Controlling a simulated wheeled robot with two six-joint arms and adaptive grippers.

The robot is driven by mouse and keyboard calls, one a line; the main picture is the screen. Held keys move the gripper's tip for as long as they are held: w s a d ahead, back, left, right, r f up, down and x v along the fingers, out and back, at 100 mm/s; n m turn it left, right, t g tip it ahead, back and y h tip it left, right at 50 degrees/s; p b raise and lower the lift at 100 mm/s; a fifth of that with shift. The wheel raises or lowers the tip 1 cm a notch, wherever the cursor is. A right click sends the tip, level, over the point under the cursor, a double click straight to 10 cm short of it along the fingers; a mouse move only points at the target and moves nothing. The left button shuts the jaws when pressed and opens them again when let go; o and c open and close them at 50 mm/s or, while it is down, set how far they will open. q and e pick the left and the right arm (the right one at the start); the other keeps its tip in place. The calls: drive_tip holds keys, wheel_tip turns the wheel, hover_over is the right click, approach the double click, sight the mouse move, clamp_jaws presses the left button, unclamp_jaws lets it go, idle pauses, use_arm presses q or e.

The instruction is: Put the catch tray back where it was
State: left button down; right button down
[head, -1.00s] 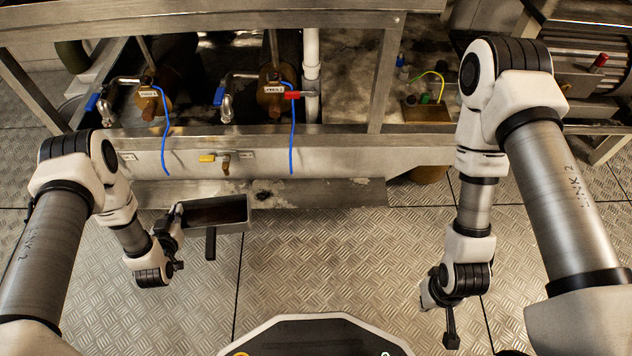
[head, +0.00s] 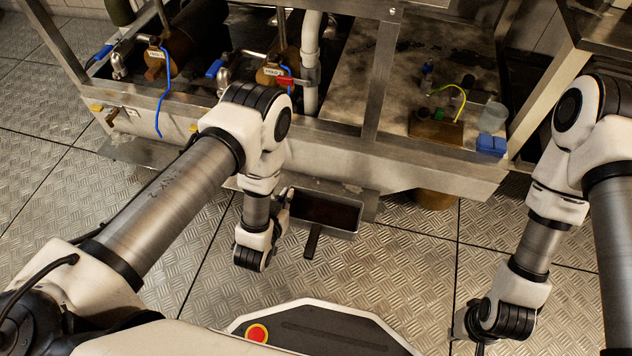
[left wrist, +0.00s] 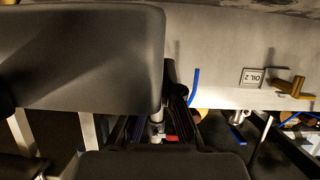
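The catch tray (head: 340,228) is a dark, open rectangular tray with a metal rim and a dark handle (head: 312,242) hanging toward me. It is just in front of the steel bench's lower edge in the head view. My left gripper (head: 287,202) is at the tray's left end, closed on it, with the forearm partly covering the bench behind. In the left wrist view, large dark shapes fill the left and bottom, and the grip itself is hard to make out. My right gripper (head: 478,338) is low at the right, away from the tray; its fingers are unclear.
The bench front carries a brass valve (head: 108,114) at left; an OIL 2 label (left wrist: 252,77) shows in the left wrist view. A brown container (head: 435,199) stands under the bench at right. The patterned floor (head: 400,260) is clear.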

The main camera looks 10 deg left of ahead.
use_arm(q)
drive_tip(key=w+b, duration=0.1)
drive_tip(key=w, duration=0.2)
drive_tip(key=w+b, duration=0.2)
drive_tip(key=w, duration=0.2)
drive_tip(key=w+d+f+b, duration=0.1)
drive_tip(key=w, duration=0.3)
drive_tip(key=shift+d+f, duration=0.1)
wheel_tip(320, 180, down, 4)
drive_tip(key=b, duration=0.3)
drive_tip(key=shift+r, duration=0.35)
drive_tip(key=shift+f, duration=0.2)
drive_tip(key=c, duration=1.3)
unclamp_jaws()
